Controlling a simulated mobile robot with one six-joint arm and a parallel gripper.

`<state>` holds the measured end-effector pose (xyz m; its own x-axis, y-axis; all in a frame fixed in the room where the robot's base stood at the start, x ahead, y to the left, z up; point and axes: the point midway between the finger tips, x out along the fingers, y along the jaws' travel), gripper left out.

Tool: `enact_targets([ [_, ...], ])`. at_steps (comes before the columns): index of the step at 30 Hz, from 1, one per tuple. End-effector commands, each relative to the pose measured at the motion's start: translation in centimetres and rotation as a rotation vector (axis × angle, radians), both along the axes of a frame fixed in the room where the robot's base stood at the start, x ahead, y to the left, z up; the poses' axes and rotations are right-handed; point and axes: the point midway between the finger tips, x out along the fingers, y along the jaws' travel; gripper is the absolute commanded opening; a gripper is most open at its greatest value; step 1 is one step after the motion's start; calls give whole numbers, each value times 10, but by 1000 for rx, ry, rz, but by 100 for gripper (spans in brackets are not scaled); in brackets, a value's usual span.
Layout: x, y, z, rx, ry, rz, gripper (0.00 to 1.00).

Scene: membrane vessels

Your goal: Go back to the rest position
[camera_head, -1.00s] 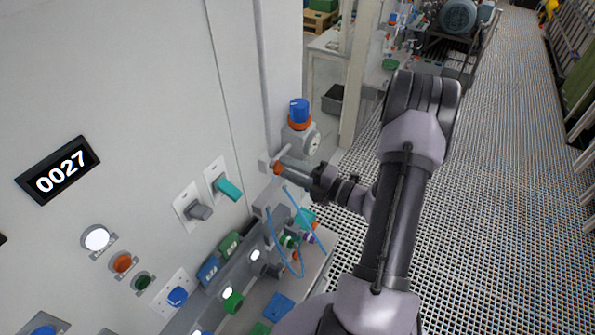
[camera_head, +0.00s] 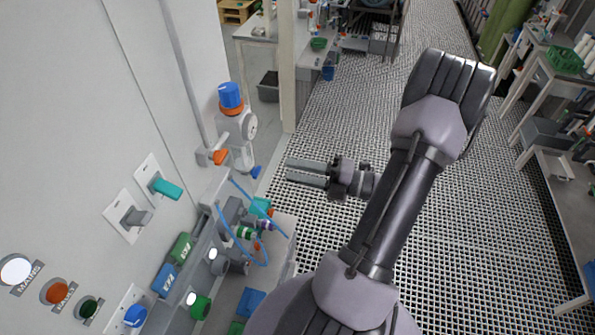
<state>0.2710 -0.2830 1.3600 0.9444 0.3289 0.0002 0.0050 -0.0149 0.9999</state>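My gripper (camera_head: 290,172) is in the middle of the head view, above the grated floor. Its two fingers point left and are apart, with a gap between them and nothing held. To its left, on the panel's end, is the valve assembly with a blue cap (camera_head: 230,95), a round gauge (camera_head: 250,126) and an orange handle (camera_head: 219,157). The fingers are clear of the orange handle. My arm reaches up from the bottom of the view and bends over at the top right.
The white panel (camera_head: 70,110) on the left carries a teal lever (camera_head: 166,189), a grey lever (camera_head: 136,217) and several buttons. Below the valve are blue hoses (camera_head: 226,228). A bench (camera_head: 560,170) stands on the right. The grated floor (camera_head: 330,120) between is free.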

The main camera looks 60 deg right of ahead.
Motion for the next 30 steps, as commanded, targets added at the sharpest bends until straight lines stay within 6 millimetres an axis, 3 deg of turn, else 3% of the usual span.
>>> enact_targets([
  [11, 6, 8, -4, -41, 2, 37, 34],
  [14, 28, 52, -23, -262, 1, 235, 34],
  [16, 42, 106, -46, -536, -35, 479, 34],
  [18, 44, 159, -73, -835, -119, 745, 34],
  [21, 32, 219, -112, -1254, -314, 1104, 34],
  [24, 14, 260, -151, -1659, -596, 1426, 34],
  [29, -7, 297, -202, -2269, -1194, 1793, 34],
  [30, -9, 302, -209, 2158, 1208, -1655, 34],
])
